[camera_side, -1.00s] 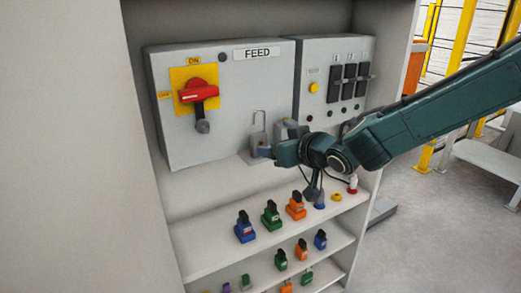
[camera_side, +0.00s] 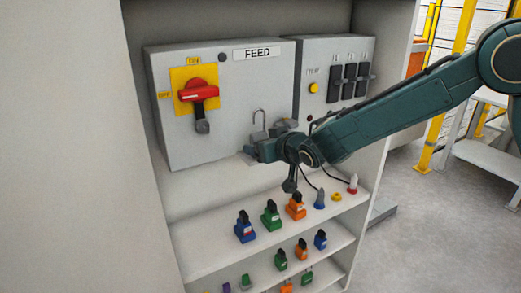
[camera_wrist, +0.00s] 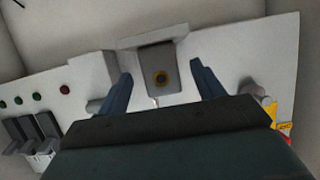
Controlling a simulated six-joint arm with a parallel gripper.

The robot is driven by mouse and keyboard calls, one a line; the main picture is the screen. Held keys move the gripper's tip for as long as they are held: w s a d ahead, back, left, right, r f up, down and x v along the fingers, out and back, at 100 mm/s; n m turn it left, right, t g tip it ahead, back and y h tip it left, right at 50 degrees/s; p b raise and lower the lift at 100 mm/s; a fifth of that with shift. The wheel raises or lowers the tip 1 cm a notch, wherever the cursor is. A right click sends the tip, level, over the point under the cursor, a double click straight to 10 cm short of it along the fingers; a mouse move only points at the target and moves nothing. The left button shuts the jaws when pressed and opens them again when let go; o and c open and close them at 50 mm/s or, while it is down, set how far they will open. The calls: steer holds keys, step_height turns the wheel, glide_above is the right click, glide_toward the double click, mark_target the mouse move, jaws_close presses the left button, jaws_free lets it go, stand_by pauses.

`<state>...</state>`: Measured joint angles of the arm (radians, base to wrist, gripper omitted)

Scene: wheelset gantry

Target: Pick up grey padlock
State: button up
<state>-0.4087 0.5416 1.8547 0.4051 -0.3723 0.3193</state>
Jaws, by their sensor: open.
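The grey padlock (camera_side: 258,135) stands upright at the FEED box, its shackle up and its lower body partly hidden by my gripper (camera_side: 254,151). In the wrist view I see the padlock (camera_wrist: 160,62) end-on, with a round brass-coloured keyhole in its underside. My gripper (camera_wrist: 160,74) is open there, one dark finger on each side of the padlock. Gaps show between the fingers and the padlock body. I cannot tell how far the fingertips reach along it.
The FEED box (camera_side: 225,75) carries a red rotary switch (camera_side: 198,91) with a dark handle. A second box (camera_side: 335,75) with black breakers is at right. Below, a shelf (camera_side: 205,252) holds blue, green and orange padlocks (camera_side: 271,215). The enclosure wall is at left.

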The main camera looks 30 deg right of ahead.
steer(key=shift+x, duration=2.5)
steer(key=shift+c, duration=0.5)
steer(key=shift+r, duration=0.1)
steer(key=c, duration=1)
